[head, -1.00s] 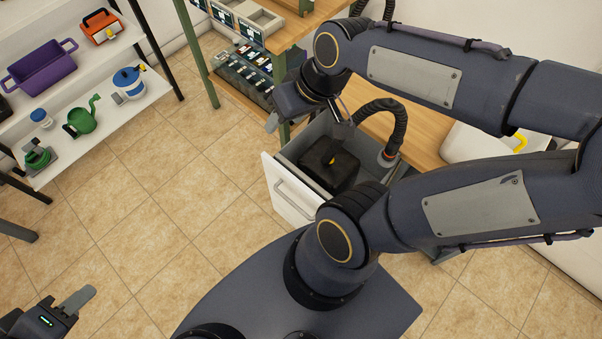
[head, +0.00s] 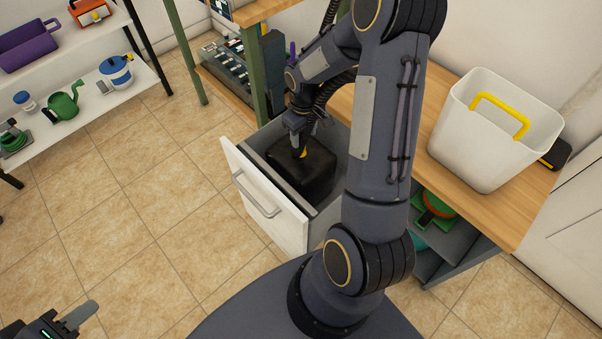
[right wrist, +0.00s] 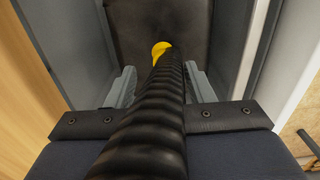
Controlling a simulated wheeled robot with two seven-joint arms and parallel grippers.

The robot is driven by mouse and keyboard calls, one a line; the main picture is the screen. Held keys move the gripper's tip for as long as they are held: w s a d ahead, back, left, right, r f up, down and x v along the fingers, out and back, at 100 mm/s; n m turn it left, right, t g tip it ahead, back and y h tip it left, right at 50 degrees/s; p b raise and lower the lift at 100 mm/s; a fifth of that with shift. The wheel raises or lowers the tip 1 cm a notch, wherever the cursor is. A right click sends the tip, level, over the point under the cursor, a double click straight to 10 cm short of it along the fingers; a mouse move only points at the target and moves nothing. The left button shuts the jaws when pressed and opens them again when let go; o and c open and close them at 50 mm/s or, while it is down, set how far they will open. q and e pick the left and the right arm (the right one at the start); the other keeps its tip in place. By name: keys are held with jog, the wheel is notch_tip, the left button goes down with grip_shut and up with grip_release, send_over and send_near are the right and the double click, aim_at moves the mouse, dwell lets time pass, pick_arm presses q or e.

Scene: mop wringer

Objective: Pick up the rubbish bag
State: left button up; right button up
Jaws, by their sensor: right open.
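The rubbish bag (head: 315,172) is black with a yellow tie on top, and sits inside an open drawer. In the right wrist view its dark surface (right wrist: 140,28) and yellow tie (right wrist: 160,48) show just ahead of the fingers. My right gripper (head: 305,137) is over the bag, pointing down, with its fingertips close to the tie. In the right wrist view the fingers (right wrist: 162,84) stand apart on both sides of a black ribbed hose, which hides the space between them. My left gripper (head: 78,316) is at the lower left, away from the bag; only one finger shows clearly.
The white-fronted drawer (head: 262,205) has walls close around the bag. A white bin with a yellow handle (head: 480,145) stands on the wooden worktop (head: 515,205) at right. Shelves (head: 95,108) stand at far left. The tiled floor (head: 130,220) between is clear.

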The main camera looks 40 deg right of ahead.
aim_at(301, 144)
jog(key=f, duration=0.1)
jog(key=f+b, duration=0.1)
jog(key=f, duration=0.3)
jog(key=shift+w+a+b, duration=0.2)
jog(key=shift+w+b, duration=0.1)
jog(key=shift+w, duration=0.05)
grip_shut()
jog(key=shift+r, duration=0.1)
dwell(0.9)
